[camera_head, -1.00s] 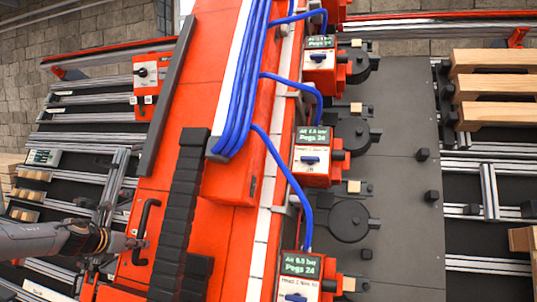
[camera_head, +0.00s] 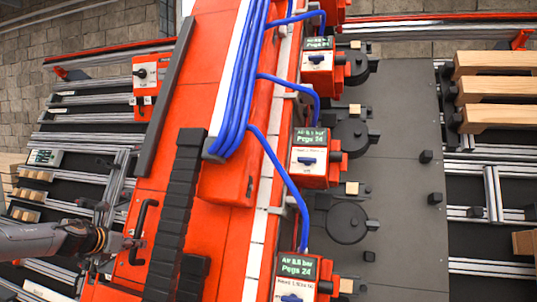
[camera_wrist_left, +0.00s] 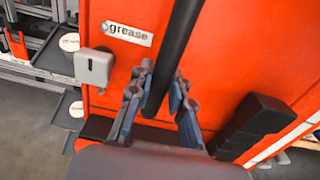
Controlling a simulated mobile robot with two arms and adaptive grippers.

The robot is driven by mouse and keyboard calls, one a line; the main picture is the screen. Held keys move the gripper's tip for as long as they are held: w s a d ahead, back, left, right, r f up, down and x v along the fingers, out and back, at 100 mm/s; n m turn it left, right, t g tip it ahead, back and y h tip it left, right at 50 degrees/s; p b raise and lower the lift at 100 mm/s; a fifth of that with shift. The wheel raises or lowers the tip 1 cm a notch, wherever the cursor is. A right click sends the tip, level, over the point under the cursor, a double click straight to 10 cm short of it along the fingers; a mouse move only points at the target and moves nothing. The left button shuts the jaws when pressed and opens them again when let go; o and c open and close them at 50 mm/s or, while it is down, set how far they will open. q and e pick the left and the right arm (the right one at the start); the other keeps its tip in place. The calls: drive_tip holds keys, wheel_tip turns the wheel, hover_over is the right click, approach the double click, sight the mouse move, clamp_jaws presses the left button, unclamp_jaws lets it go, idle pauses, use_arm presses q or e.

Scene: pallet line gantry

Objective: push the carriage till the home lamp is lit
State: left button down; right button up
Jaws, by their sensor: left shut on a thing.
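The carriage (camera_head: 222,188) is a long orange gantry body slanting through the head view. It has a black bar handle (camera_head: 145,215) on its left side. My left gripper (camera_head: 132,243) is shut on this handle near its lower end. In the left wrist view, the fingers of my left gripper (camera_wrist_left: 158,88) stand on both sides of the black handle bar (camera_wrist_left: 178,40), in front of an orange face with a "grease" label (camera_wrist_left: 128,33). I cannot pick out the home lamp or tell whether it is lit. My right gripper is not in view.
Blue hoses (camera_head: 240,90) run along the carriage to orange air units (camera_head: 313,157) on its right. A dark plate (camera_head: 395,200) with round black discs lies beyond them. Wooden slats (camera_head: 500,88) are at the right. An orange switch box (camera_head: 147,72) and metal rails stand left.

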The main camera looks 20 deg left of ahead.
use_arm(q)
drive_tip(key=shift+d+f+h, duration=0.3)
drive_tip(key=shift+d, duration=0.25)
drive_tip(key=shift+d+r, duration=0.1)
drive_tip(key=shift+d, duration=0.3)
idle(0.5)
drive_tip(key=c, duration=0.8)
unclamp_jaws()
drive_tip(key=shift+w+a+r, duration=0.1)
drive_tip(key=shift+a, duration=0.05)
drive_tip(key=shift+o, duration=0.2)
drive_tip(key=shift+r, duration=0.1)
drive_tip(key=shift+a, duration=0.1)
